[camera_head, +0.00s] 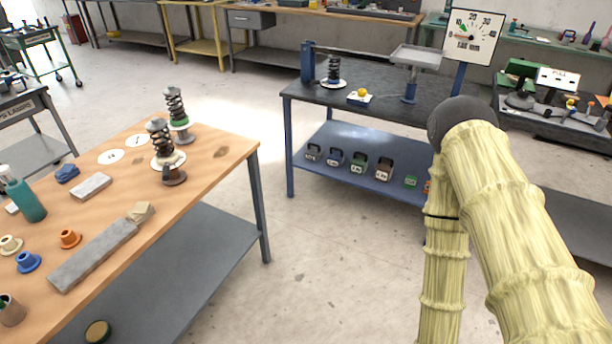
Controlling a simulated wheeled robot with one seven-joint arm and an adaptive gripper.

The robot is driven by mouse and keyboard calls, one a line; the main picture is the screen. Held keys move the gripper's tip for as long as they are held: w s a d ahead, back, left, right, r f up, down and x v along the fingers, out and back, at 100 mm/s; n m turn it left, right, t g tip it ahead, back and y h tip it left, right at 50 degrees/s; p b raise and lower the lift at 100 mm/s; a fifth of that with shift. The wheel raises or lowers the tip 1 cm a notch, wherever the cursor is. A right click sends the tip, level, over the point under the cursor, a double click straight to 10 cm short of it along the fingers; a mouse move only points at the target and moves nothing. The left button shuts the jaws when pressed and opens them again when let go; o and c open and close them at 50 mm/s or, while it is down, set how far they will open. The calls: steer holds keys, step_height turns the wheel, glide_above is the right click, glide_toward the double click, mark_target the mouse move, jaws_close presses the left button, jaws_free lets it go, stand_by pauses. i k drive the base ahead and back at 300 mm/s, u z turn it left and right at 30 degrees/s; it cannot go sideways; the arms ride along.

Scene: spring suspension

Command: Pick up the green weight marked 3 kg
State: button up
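Several block weights with handles stand in a row on the lower blue shelf (325,175) of the dark-topped table. One of them, a green weight (358,165), stands between a blue weight (333,158) and a brown weight (383,170). A smaller green piece (411,182) sits further right on the shelf. The labels are too small to read surely, so I cannot confirm which is marked 3 kg. My pale, ribbed arm fills the right side and hides the shelf's right end. My gripper is not in view.
The dark tabletop (385,82) above the shelf carries a spring stand (333,72), a pan on a post (415,58) and a dial sign (472,38). A wooden workbench (215,150) with parts stands at left. The floor between them is clear.

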mark_target(360, 162)
steer(key=u, duration=0.5)
steer(key=k, duration=0.1)
steer(key=z, duration=1.2)
steer(key=i, duration=0.85)
steer(key=u, duration=0.2)
steer(key=i, duration=0.7)
steer(key=u, duration=1.1)
steer(key=i, duration=0.3)
steer(key=u, duration=0.25)
